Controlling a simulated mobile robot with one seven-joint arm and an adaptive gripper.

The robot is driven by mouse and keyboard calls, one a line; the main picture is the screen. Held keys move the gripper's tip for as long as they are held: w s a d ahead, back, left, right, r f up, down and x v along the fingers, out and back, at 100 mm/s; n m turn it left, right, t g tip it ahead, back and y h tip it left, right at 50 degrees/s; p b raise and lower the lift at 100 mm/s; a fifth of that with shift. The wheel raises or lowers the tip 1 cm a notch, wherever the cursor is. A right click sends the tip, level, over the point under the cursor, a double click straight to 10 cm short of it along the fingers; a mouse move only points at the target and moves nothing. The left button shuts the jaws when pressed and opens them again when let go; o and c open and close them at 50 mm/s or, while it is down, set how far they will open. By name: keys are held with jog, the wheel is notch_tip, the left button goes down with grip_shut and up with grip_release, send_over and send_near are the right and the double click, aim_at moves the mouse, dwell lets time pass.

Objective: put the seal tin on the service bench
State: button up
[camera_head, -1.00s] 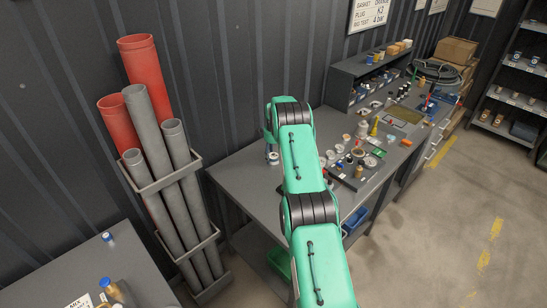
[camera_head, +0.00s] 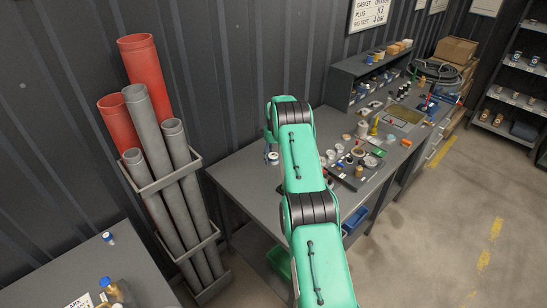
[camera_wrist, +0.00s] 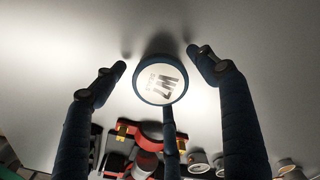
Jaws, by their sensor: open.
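In the head view the tin (camera_head: 273,158) stands upright on the near left part of the grey bench (camera_head: 238,176). My gripper (camera_wrist: 157,64) is open, with the left and right fingers spread apart from the tin. A middle finger reaches to the tin's lower edge; whether it touches, I cannot tell. In the head view my arm hides most of the gripper.
A dark tray (camera_head: 357,172) of small parts sits on the bench right of my arm. A rack of red and grey pipes (camera_head: 165,170) stands left of the bench. A side table (camera_head: 75,275) at bottom left bears another small blue-and-white container (camera_head: 108,238).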

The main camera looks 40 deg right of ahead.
aim_at(273, 155)
notch_tip(273, 155, up, 12)
jog(key=shift+b, duration=0.3)
dwell(0.3)
dwell(0.5)
